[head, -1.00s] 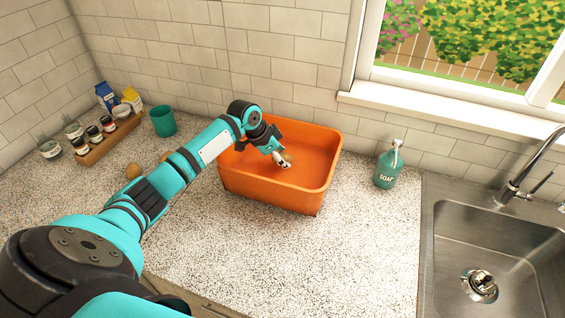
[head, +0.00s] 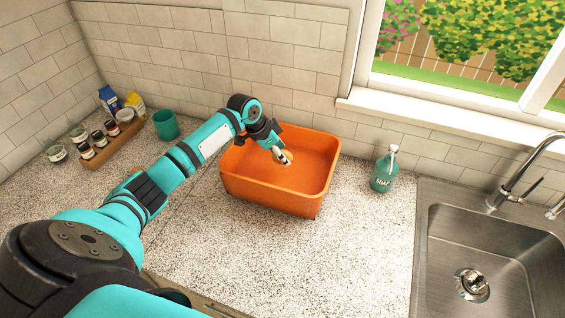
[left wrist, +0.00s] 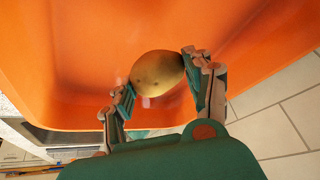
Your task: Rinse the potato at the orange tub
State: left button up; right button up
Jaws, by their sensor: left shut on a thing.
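The orange tub (head: 262,197) stands on the speckled counter against the tiled wall. My left arm reaches over its left side, and my left gripper (head: 280,157) is inside the tub's opening. In the left wrist view the left gripper (left wrist: 158,85) is shut on a yellow-brown potato (left wrist: 158,73), one finger on each side of it. The orange tub wall (left wrist: 60,60) fills the background there. In the head view the potato (head: 288,157) shows partly behind the fingers. Whether it touches the tub floor I cannot tell. My right gripper is not in view.
A green soap bottle (head: 384,171) stands right of the tub, before the steel sink (head: 425,240). A teal cup (head: 166,125) and a wooden rack (head: 113,141) with jars are at left. The front counter (head: 240,250) is clear.

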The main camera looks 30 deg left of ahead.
pick_arm(q)
jog(key=shift+r+p, duration=1.95)
jog(key=shift+r, duration=0.6)
notch_tip(320, 180, up, 6)
jog(key=shift+f, duration=0.25)
jog(key=shift+r, duration=0.1)
dwell(0.3)
notch_tip(320, 180, up, 4)
jog(key=shift+f, duration=0.1)
dwell(0.4)
dwell(0.5)
